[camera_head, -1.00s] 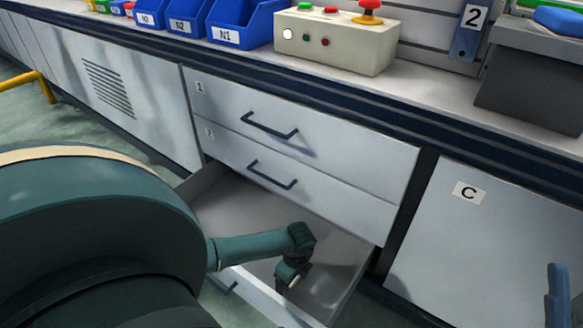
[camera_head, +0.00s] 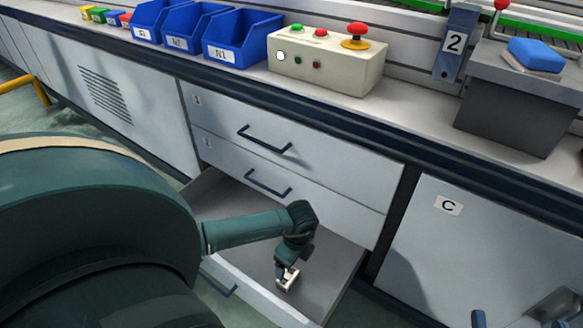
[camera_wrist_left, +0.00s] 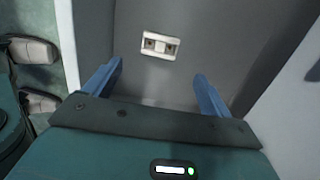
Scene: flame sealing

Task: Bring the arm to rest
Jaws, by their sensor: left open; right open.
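My left arm comes in from the left and bends down into the open bottom drawer (camera_head: 335,262). My left gripper (camera_wrist_left: 158,70) shows in the left wrist view with its two blue fingers apart and nothing between them. A small pale block with two dark recesses (camera_wrist_left: 160,44) lies on the grey drawer floor beyond the fingertips, apart from them. It also shows in the head view as a small pale block (camera_head: 288,279) just below my left wrist. My right gripper (camera_head: 517,309) is at the bottom right edge, mostly cut off, its fingers apart and empty.
Two closed drawers with handles (camera_head: 265,139) sit above the open one. The bench above holds blue bins (camera_head: 240,40), a control box with a red button (camera_head: 325,68) and a grey block with a blue pad (camera_head: 535,55). Cabinet C (camera_head: 450,235) stands right of the drawers.

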